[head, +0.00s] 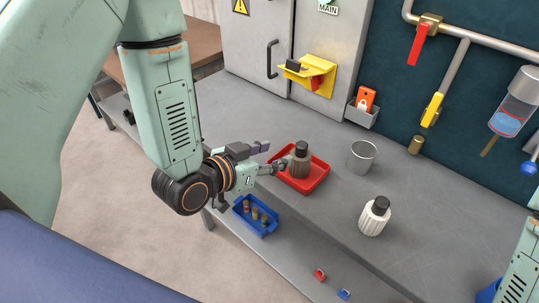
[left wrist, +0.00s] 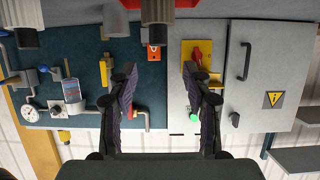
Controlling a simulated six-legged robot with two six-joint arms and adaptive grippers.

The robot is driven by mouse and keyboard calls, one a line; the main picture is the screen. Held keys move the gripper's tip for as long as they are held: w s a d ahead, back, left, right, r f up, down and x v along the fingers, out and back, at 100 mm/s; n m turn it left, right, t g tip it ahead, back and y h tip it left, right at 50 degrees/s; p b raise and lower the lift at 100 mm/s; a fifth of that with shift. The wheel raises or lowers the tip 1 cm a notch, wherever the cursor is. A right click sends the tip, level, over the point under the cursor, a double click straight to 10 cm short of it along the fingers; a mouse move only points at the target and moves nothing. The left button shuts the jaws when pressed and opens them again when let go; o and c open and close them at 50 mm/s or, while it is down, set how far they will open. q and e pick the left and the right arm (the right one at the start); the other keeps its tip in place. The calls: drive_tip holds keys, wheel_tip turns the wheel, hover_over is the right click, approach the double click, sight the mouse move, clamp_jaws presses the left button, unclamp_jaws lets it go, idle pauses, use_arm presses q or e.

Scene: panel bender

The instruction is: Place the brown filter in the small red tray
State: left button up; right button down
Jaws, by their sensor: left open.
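The brown filter (head: 299,165), with a dark cap, stands upright in the small red tray (head: 318,178) on the bench. My left gripper (head: 275,157) is open and just left of the filter, its fingers pointing toward it. One fingertip overlaps the tray's left side in the head view; I cannot tell whether it touches. In the left wrist view, which is upside down, the fingers (left wrist: 162,90) are spread with nothing between them. The filter (left wrist: 157,12) shows at the top edge there, beyond the gap. My right gripper is not in view.
A white ribbed filter (head: 373,219) and a metal cup (head: 361,157) stand right of the tray. A blue bin (head: 250,228) with several small parts sits on the lower shelf. A yellow bracket (head: 312,72) is on the cabinet behind. The bench front right is clear.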

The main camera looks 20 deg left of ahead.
use_arm(q)
drive_tip(key=shift+s+a, duration=0.15)
drive_tip(key=shift+a, duration=0.1)
drive_tip(key=s+a+f+n+g+y, duration=0.25)
drive_tip(key=s+f+g, duration=0.35)
drive_tip(key=s+f, duration=0.6)
drive_tip(key=s+a+f+n+g+y, duration=0.1)
drive_tip(key=s+a+f+g, duration=0.1)
drive_tip(key=s, duration=0.6)
drive_tip(key=s+a+f+n+g+y, duration=0.1)
drive_tip(key=s+f+g, duration=0.3)
drive_tip(key=s, duration=0.5)
wheel_tip(320, 180, down, 2)
drive_tip(key=shift+a+f+g+y, duration=0.15)
drive_tip(key=shift+a+g+y, duration=0.15)
drive_tip(key=shift+a+y, duration=0.2)
